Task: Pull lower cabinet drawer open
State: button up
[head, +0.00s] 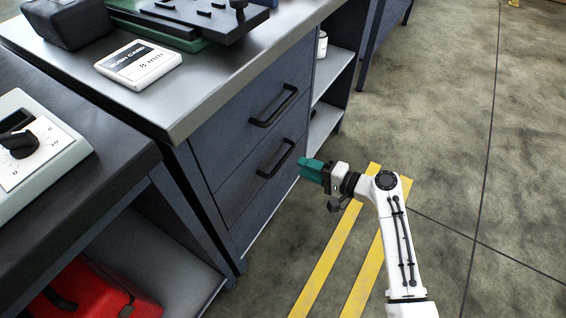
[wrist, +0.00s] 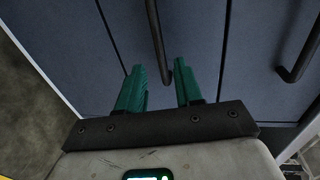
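The cabinet has two blue-grey drawers with black bar handles. The lower drawer (head: 264,186) is shut, and its handle (head: 276,158) is to the left of my gripper (head: 303,168) in the head view. In the wrist view the lower handle (wrist: 155,38) runs down the middle and its near end shows between the two green fingers of my gripper (wrist: 159,68). The fingers are apart and empty. In the head view a gap shows between the fingertips and the handle. The upper drawer's handle (head: 274,106) is above it, and in the wrist view it is at right (wrist: 303,52).
Open shelves (head: 325,120) adjoin the drawers at right. A dark bench (head: 110,165) stands at left, with a red case (head: 85,290) beneath. The floor with yellow stripes (head: 335,250) is clear.

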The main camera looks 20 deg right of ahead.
aim_at(283, 159)
jog(key=b+x, duration=0.1)
jog(key=x, duration=0.7)
jog(key=shift+w+a+b, duration=0.1)
jog(key=shift+a+b, duration=0.05)
jog(key=shift+b, duration=0.2)
jog(key=shift+c, duration=0.3)
grip_shut()
